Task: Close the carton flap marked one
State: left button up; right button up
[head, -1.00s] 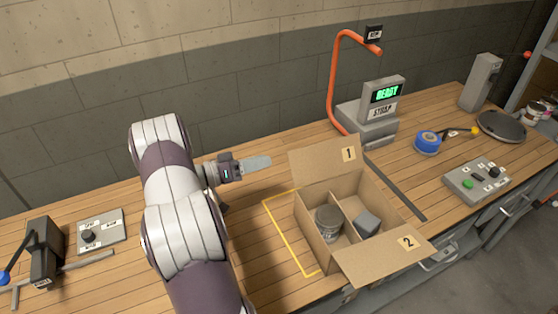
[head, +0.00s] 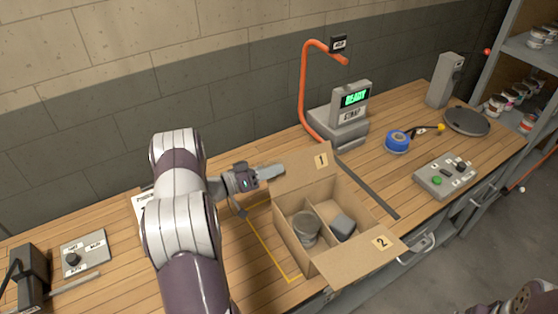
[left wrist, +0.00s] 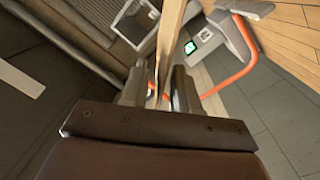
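The open carton (head: 296,240) stands on the bench, holding a grey can (head: 306,228) and a dark grey block (head: 342,226) in separate compartments. Flap one (head: 308,168) stands raised at its back; flap two (head: 372,256) hangs outward at the front. My left gripper (head: 272,172) is at the left edge of flap one. In the left wrist view its fingers (left wrist: 158,88) are apart, with the thin brown flap edge (left wrist: 171,35) running between them. Whether either finger touches it, I cannot tell. My right gripper is out of view.
A grey strapping machine (head: 340,125) with an orange arm (head: 303,90) stands behind the carton. A button box (head: 445,178) and blue roll (head: 397,141) lie to the right. Yellow tape (head: 262,248) marks bare bench left of the carton.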

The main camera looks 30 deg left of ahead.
aim_at(302, 168)
pick_arm(q)
jog(key=shift+x, duration=1.55)
jog(key=shift+c, duration=0.3)
grip_shut()
